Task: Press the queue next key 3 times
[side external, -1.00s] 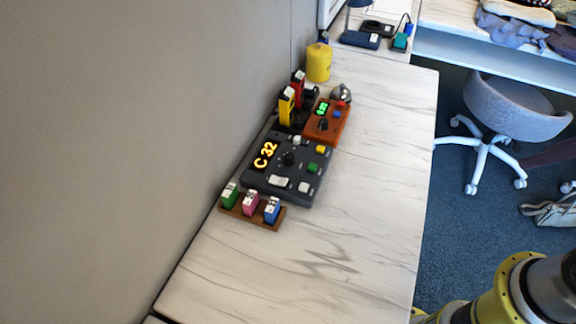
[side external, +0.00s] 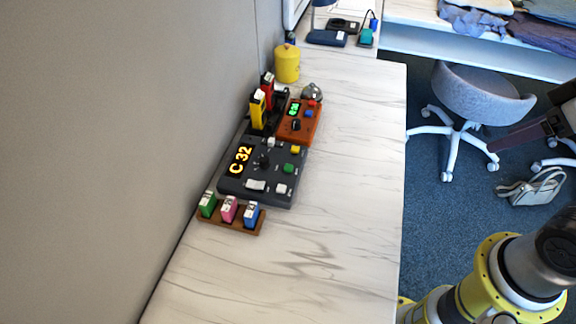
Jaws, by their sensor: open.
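A dark grey console (side external: 225,187) lies on the marble-look table near the wall, with a lit display (side external: 240,160) reading "C 32". It carries a yellow key (side external: 295,150), a green key (side external: 289,168), a white key (side external: 281,189), a wide white switch (side external: 256,185), a small pale key (side external: 271,142) and a dark knob (side external: 264,160). The labels are too small to read, so I cannot tell which is the queue next key. My gripper is not recognisable in view; only part of my yellow and dark arm shows at the lower right, apart from the console.
An orange box (side external: 295,130) with a green display sits behind the console, beside yellow (side external: 258,109) and red upright blocks. A bell (side external: 312,92) and yellow canister (side external: 287,64) stand farther back. A wooden rack (side external: 232,222) with coloured blocks is in front. The table's right side is clear.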

